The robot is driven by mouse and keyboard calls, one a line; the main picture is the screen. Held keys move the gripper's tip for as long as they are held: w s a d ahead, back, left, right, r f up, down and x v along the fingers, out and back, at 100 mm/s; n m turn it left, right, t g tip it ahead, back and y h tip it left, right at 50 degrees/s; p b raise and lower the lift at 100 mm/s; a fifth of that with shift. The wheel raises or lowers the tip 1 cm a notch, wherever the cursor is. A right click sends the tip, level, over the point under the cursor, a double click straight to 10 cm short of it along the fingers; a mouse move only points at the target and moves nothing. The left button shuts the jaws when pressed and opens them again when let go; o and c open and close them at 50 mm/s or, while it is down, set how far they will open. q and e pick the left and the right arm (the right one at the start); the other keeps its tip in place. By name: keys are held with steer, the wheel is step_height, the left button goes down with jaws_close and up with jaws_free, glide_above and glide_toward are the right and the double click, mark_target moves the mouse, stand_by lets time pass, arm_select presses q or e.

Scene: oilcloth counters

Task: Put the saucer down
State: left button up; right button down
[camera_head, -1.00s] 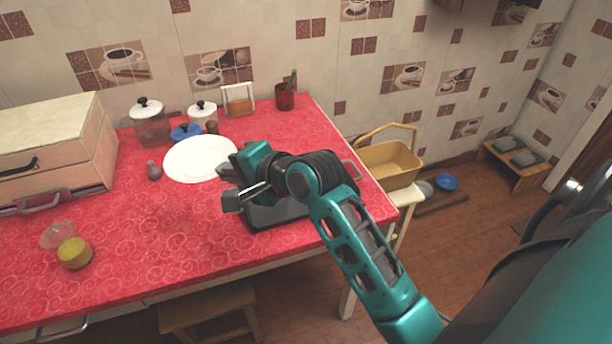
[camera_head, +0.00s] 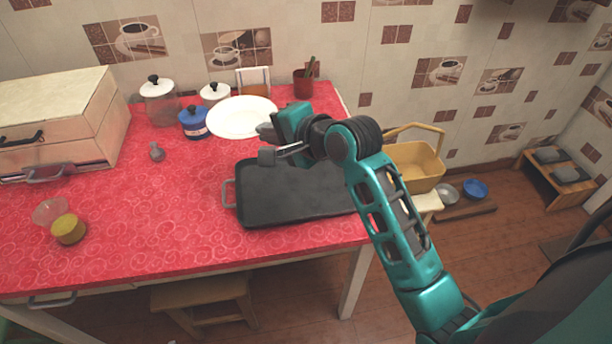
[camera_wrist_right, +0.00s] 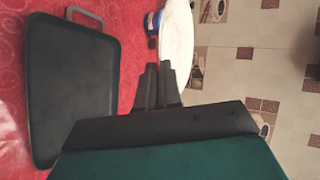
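The saucer, a white round plate (camera_head: 240,117), shows at the back of the red table in the head view, beside the blue jar. My right gripper (camera_head: 267,131) is at its near right edge. In the right wrist view, the two dark fingers (camera_wrist_right: 156,84) are close together on the rim of the saucer (camera_wrist_right: 177,40). The saucer appears held above the table, but its exact height is hard to tell. My left gripper is not in view.
A black tray (camera_head: 290,192) lies on the table below my right arm. A blue jar (camera_head: 194,123), a white-lidded jar (camera_head: 158,105) and a red cup (camera_head: 303,84) stand at the back. A wooden breadbox (camera_head: 55,120) is at left. The front left cloth has free room.

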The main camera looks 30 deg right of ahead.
glide_above(282, 194)
steer(key=s+a, duration=0.2)
steer(key=s, duration=0.3)
steer(key=f, duration=1.5)
steer(key=shift+a, duration=0.2)
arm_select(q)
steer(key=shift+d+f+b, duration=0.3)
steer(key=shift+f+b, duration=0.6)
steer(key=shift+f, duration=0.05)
arm_select(e)
steer(key=shift+f, duration=2.4)
